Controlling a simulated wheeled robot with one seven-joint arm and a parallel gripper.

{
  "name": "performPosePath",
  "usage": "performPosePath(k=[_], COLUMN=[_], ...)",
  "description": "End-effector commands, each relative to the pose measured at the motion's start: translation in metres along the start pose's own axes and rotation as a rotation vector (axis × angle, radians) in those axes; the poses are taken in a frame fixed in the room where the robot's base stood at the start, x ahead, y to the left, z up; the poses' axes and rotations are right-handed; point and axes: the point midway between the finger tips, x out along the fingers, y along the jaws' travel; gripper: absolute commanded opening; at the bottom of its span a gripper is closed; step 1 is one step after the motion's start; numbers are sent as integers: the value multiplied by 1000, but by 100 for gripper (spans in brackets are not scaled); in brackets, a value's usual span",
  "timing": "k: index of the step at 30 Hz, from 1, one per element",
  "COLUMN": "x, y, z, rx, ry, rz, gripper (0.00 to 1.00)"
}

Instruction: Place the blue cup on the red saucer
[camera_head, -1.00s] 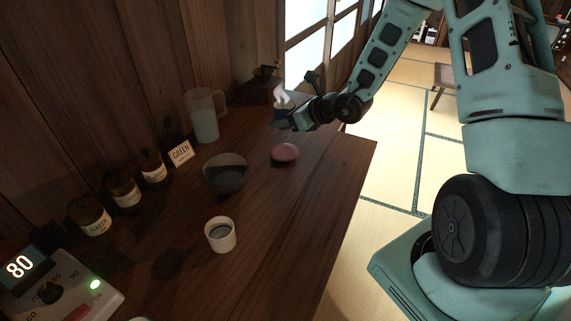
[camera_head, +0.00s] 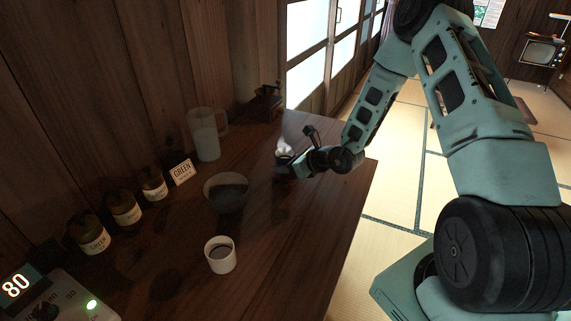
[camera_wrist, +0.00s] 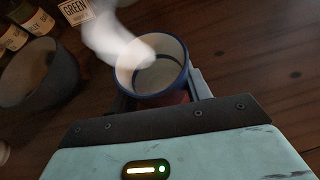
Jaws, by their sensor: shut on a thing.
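The blue cup (camera_wrist: 156,72) has a blue rim and a pale inside, with white steam rising from it. My gripper (camera_wrist: 160,90) is shut on it, one finger on each side. In the head view my gripper (camera_head: 287,168) is low over the table, and the cup is mostly dark and hard to make out there. A bit of the red saucer (camera_wrist: 172,98) shows just below the cup in the wrist view. The rest of it is hidden by the cup and gripper. I cannot tell whether the cup touches it.
A dark bowl (camera_head: 226,193) stands just left of my gripper, and a white cup (camera_head: 220,255) is nearer. A glass pitcher (camera_head: 207,135), a GREEN sign (camera_head: 182,172) and several jars (camera_head: 124,208) line the wall. The table's right side is clear.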

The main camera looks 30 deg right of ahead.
Motion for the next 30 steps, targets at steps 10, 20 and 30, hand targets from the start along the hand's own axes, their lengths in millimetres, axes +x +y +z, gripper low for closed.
performPosePath(k=[10,20,30], x=[1,1,-47], y=[0,0,-2], z=[-2,-1,0], rx=[-1,0,-1], ry=[-1,-1,0], rz=[0,0,-4], gripper=[62,70,70])
